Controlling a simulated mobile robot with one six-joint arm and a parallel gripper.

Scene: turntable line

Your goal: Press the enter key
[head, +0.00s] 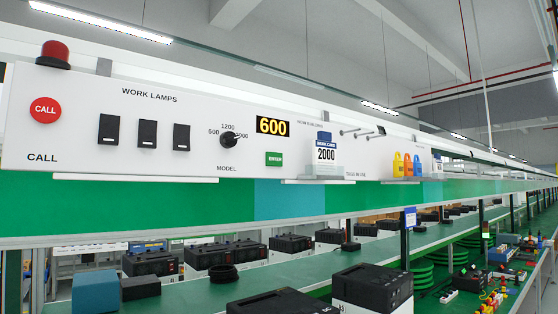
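In the head view, a small green key (274,159) with white lettering sits on the white panel (200,90), below the yellow-digit display (272,126) that reads 600. The lettering is too small to read for sure, and I see no other key clearly marked enter. To its left is the black MODEL knob (229,139), with 600, 1200 and a partly hidden number around it. My gripper is not in view, and nothing covers the green key.
Below, a green bench (215,298) carries several black-topped machines (372,288). A green rail (130,212) runs under the panel.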

